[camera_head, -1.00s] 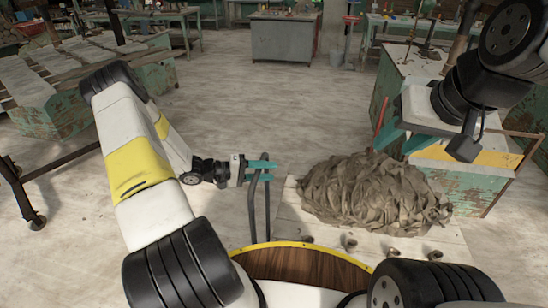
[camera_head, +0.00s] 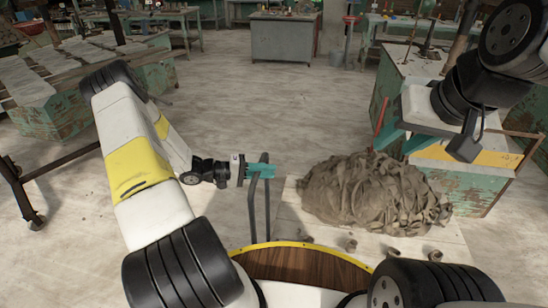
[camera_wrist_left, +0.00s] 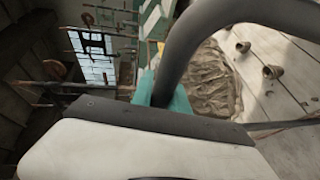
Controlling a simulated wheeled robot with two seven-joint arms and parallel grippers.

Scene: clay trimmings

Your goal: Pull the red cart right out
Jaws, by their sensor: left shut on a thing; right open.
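My left gripper (camera_head: 262,170) is shut on the upper end of a grey tubular handle (camera_head: 267,215) that stands upright between my base and the clay heap. In the left wrist view the thick grey tube (camera_wrist_left: 195,35) passes between the teal fingers (camera_wrist_left: 163,95) and curves up to the right. No red cart body shows; the handle's lower end is hidden behind the rim in front of me, so I cannot tell what it joins. My right gripper (camera_head: 398,142) is open and empty above the far side of the heap.
A heap of clay trimmings (camera_head: 370,195) lies on a pale board (camera_head: 290,222), with several small scraps along its near edge. A worn green cabinet (camera_head: 483,190) stands right of it. A bench (camera_head: 50,115) with slabs is at left. Open floor (camera_head: 270,100) lies beyond.

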